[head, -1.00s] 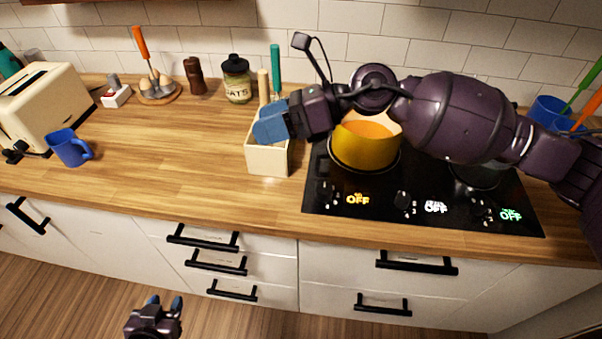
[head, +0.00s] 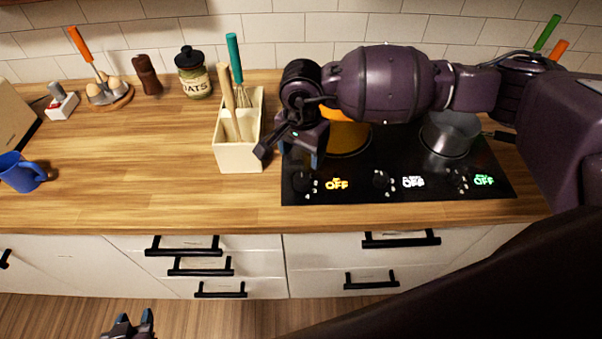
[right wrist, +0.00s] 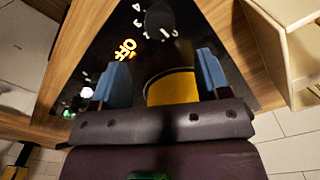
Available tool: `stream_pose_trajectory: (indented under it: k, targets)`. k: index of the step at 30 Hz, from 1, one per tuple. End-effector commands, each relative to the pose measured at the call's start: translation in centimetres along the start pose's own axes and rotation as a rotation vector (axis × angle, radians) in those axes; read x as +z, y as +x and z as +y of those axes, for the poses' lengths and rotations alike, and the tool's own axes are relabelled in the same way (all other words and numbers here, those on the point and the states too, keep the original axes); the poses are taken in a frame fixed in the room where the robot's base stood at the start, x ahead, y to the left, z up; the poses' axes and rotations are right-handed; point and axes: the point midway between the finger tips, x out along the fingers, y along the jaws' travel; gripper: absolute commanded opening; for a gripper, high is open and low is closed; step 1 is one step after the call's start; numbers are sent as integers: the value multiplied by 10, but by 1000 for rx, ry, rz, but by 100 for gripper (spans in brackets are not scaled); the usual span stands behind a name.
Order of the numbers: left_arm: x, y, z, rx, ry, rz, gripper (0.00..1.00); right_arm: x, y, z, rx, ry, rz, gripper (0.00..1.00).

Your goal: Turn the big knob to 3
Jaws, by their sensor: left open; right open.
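The black cooktop (head: 400,185) has a row of dark knobs along its front edge, each beside a lit OFF readout. The left knob (head: 303,182), by the orange OFF, shows in the right wrist view as a black round knob (right wrist: 160,20) with white numerals around it. My right gripper (head: 306,150) is open and empty above the cooktop's left part, just behind that knob. In the right wrist view its blue fingers (right wrist: 162,75) stand apart, with the knob beyond their tips. My left gripper (head: 133,325) is open and empty, low in front of the drawers.
A yellow pot (head: 345,138) stands just behind the right gripper, partly hidden by my arm. A grey pot (head: 449,135) stands at the right. A cream utensil box (head: 238,158) is close to the gripper's left.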

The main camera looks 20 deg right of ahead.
Motion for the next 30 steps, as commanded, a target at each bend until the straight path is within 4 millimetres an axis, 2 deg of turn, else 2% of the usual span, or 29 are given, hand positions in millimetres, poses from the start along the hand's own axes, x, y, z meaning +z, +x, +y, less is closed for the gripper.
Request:
stream_pose_trajectory:
  k: [9, 15, 21, 28, 29, 30]
  targets:
    - [-2, -5, -1, 0, 0, -11, 42, 1, 54, 1, 3, 3, -4, 69]
    - [0, -7, -1, 0, 0, -19, 42, 1, 77, 0, 2, 3, -4, 69]
    - [0, -8, -1, 0, -1, -20, 42, 0, 86, 0, -1, 2, -1, 69]
    - [-1, -8, -1, -1, -1, -18, 42, 0, 86, 0, -1, 2, -1, 69]
    - [-2, -8, -1, -1, -1, -18, 42, 0, 86, 0, -1, 2, -1, 68]
    - [-2, -8, -1, -1, -1, -17, 42, 0, 86, 0, -1, 2, -2, 62]
